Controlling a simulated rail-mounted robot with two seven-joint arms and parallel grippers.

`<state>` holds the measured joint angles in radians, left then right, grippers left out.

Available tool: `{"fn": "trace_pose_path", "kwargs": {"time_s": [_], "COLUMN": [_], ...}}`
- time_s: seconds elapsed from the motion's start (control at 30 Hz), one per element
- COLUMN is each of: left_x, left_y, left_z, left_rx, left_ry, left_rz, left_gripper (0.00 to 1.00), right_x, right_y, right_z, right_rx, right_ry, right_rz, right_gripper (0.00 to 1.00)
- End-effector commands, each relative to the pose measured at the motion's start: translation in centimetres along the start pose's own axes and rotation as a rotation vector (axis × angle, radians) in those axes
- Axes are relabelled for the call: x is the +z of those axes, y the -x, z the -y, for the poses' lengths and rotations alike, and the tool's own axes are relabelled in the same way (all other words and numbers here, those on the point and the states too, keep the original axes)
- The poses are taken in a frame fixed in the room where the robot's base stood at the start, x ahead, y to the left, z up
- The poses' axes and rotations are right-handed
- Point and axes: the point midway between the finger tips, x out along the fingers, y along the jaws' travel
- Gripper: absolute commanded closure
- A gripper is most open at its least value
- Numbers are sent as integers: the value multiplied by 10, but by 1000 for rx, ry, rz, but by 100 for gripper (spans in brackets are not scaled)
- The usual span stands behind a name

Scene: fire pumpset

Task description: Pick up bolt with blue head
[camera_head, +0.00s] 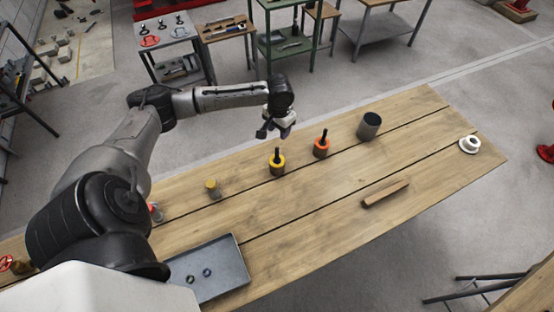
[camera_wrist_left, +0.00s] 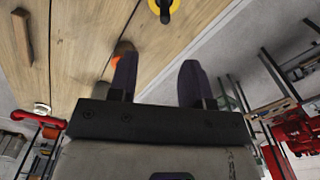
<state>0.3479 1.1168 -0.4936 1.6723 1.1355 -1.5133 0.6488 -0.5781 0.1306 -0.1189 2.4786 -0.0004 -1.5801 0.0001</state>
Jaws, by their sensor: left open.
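No bolt with a blue head can be made out in either view. My left gripper (camera_head: 275,128) hangs over the far edge of the wooden table, just beyond a yellow piece with a black stem (camera_head: 277,162). In the left wrist view its two dark fingers are spread, with nothing between them (camera_wrist_left: 157,80). The yellow piece (camera_wrist_left: 178,6) shows at the top edge there, apart from the fingers. An orange piece with a black stem (camera_head: 321,147) stands to its right. My right gripper is not in view.
The wooden table (camera_head: 300,205) also holds a grey cylinder (camera_head: 369,126), a white flanged part (camera_head: 469,145), a wooden block (camera_head: 385,194), a small yellow-topped cylinder (camera_head: 213,190) and a grey tray (camera_head: 232,254) with two rings. Side tables stand behind. The table's middle is clear.

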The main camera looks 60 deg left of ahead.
Motion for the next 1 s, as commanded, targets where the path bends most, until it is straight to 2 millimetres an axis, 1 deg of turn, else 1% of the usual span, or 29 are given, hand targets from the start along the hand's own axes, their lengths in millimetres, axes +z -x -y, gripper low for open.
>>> {"fn": "trace_pose_path", "kwargs": {"time_s": [0.1, 0.4, 0.53, 0.77, 1.0], "left_x": [-4, -3, -3, -3, 0], "left_y": [-12, -61, -74, -84, -114], "left_z": [6, 6, 6, 6, 8], "left_rx": [2, 2, 1, 1, 1], "left_ry": [25, 25, 25, 23, 24], "left_rz": [2, 3, 1, 1, 2], "left_gripper": [55, 55, 55, 55, 55], "right_x": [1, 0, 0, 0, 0], "right_y": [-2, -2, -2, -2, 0], "right_z": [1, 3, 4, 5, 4], "right_rx": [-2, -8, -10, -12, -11], "right_ry": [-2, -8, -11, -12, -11], "right_rz": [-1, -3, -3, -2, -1], "right_gripper": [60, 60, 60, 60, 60]}}
